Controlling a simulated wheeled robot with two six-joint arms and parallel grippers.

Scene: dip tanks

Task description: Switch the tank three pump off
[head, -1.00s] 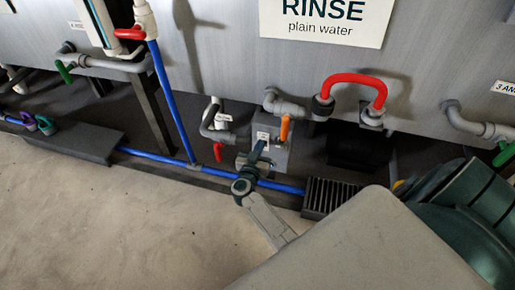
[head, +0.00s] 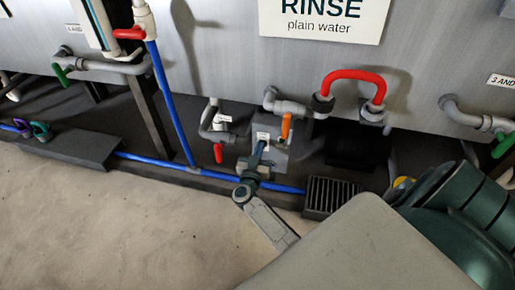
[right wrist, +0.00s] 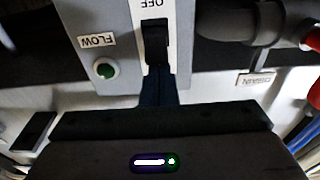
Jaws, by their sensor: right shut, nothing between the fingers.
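The grey pump box (head: 277,157) stands below the tank marked "RINSE plain water". In the right wrist view the box (right wrist: 101,14) shows upside down, with a black rocker switch (right wrist: 155,40) beside an "OFF" label. A green lamp (right wrist: 106,69) with a "FLOW" label is on the same face; I cannot tell if it is lit. My right gripper (head: 262,148) is shut and empty, its fingertips at the front of the box. In the right wrist view the fingertips (right wrist: 158,84) are right at the switch's edge; contact is unclear. My left gripper is not in view.
An orange valve handle (head: 286,126) rises beside the box. A red-handled drain valve (head: 218,152) hangs to its left. A blue pipe (head: 160,159) runs low along the floor, and a black grate (head: 330,196) lies to the right. The floor (head: 90,220) in front is clear.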

